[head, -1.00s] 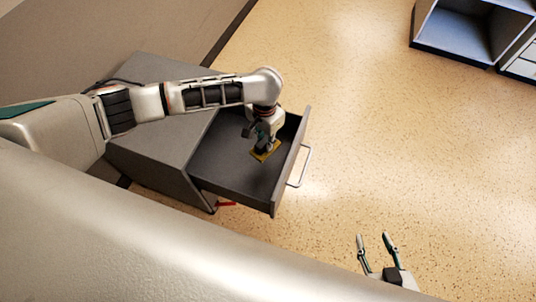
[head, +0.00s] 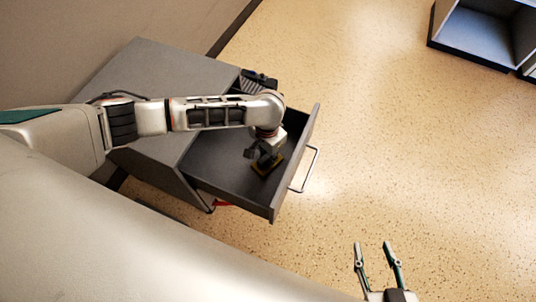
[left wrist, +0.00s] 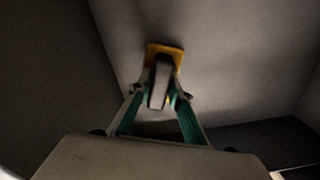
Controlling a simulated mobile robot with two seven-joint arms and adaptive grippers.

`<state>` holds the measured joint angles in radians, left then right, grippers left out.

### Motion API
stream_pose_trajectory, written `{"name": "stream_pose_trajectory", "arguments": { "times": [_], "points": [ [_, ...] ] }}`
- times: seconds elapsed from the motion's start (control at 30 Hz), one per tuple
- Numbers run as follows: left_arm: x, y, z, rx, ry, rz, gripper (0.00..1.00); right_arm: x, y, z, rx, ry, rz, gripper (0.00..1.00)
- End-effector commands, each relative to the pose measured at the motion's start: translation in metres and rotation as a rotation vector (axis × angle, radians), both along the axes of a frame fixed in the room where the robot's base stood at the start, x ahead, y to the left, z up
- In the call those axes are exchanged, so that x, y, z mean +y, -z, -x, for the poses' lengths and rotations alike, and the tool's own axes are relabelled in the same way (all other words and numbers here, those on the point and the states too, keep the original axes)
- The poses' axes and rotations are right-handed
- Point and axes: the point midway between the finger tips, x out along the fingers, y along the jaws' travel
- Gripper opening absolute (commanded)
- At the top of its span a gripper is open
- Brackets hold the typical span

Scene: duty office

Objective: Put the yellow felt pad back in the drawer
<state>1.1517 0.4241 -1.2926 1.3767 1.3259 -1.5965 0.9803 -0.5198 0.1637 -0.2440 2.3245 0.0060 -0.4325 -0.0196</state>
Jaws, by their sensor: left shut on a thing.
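The yellow felt pad (head: 262,170) is inside the open drawer, low over its floor; I cannot tell whether it touches. In the left wrist view the pad (left wrist: 176,50) is a yellow square with a dark grey grip on top. My left gripper (head: 268,157) points down into the drawer and is shut on this grip; its fingers (left wrist: 158,98) meet around it. The grey drawer (head: 225,170) is pulled out of a grey cabinet (head: 150,75). My right gripper (head: 376,262) is open and empty above the floor, at the bottom right.
The drawer has a metal bar handle (head: 310,170) on its front. A red thing (head: 222,203) is below the drawer. A grey open shelf unit (head: 475,35) stands at the top right. The speckled floor between is clear.

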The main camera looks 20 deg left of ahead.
Motion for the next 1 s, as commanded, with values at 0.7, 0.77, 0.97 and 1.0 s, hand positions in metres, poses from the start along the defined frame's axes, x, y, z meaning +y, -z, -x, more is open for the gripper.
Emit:
{"name": "stream_pose_trajectory", "arguments": {
  "times": [0.7,0.77,0.97,1.0],
  "points": [
    [0.000,-0.004,-0.001,-0.002,0.000,0.000,0.36,-0.003,0.003,0.002,0.007,0.002,0.009,0.40],
    [0.000,-0.015,-0.003,-0.007,0.000,0.000,0.36,-0.004,-0.005,-0.002,-0.006,0.002,0.012,0.40],
    [0.000,-0.060,-0.007,-0.017,0.000,0.000,0.36,-0.021,-0.001,0.003,0.014,0.010,0.063,0.40],
    [0.000,-0.069,-0.007,-0.018,0.000,0.001,0.36,-0.022,0.002,0.007,0.022,0.012,0.065,0.40]
  ]
}}
